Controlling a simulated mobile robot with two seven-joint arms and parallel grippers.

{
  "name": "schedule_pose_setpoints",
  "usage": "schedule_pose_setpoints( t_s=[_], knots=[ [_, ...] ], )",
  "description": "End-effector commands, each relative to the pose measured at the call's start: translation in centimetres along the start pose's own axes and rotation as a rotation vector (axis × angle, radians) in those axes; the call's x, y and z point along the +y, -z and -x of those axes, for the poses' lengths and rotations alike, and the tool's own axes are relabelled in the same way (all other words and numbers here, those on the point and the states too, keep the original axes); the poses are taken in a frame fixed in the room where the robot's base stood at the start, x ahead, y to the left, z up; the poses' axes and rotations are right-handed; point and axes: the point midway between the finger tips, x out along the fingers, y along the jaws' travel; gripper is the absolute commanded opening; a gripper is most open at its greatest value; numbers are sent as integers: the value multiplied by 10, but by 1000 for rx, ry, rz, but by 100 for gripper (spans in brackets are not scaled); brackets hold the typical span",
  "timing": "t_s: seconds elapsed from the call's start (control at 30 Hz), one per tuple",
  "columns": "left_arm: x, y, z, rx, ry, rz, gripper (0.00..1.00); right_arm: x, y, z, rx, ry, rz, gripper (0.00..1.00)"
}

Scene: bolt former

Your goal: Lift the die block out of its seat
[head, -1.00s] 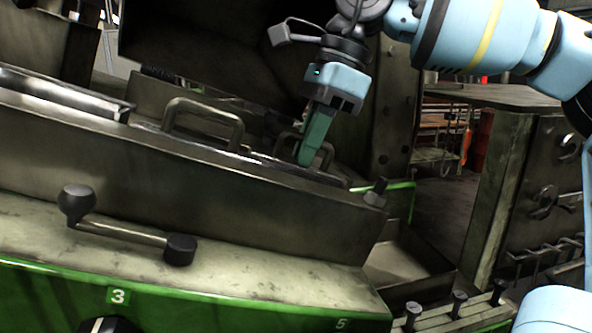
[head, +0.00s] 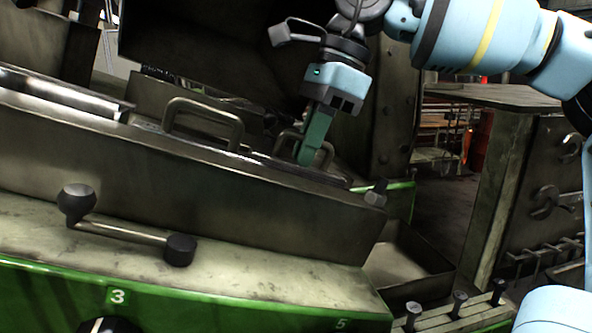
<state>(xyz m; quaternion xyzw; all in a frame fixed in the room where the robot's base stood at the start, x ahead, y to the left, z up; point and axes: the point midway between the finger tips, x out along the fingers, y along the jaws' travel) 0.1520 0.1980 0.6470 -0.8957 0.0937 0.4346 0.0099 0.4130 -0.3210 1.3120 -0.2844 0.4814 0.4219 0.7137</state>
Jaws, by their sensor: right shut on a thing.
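My right gripper (head: 314,140) comes down from above, its green fingers closed at the far side of the machine's front wall. The fingers are at a small dark handle (head: 286,141), which looks to be the die block's, and are shut on it. The die block itself is mostly hidden behind the wall, so I cannot tell whether it still sits in its seat. My left gripper is not in view.
A larger metal handle (head: 205,112) stands just left of the gripper. The front wall (head: 200,185) runs across in front. A crank lever (head: 125,230) sits on the ledge. An open tray (head: 405,262) and upright bolts (head: 460,300) are at the right.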

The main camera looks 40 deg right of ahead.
Motion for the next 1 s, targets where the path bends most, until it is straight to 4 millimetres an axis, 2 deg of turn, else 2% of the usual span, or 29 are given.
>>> schedule_pose_setpoints(
  t_s=[1.0],
  knots=[
    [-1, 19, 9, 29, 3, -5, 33, 0, -2, 31, -7, 7, 1, 0]
  ],
)
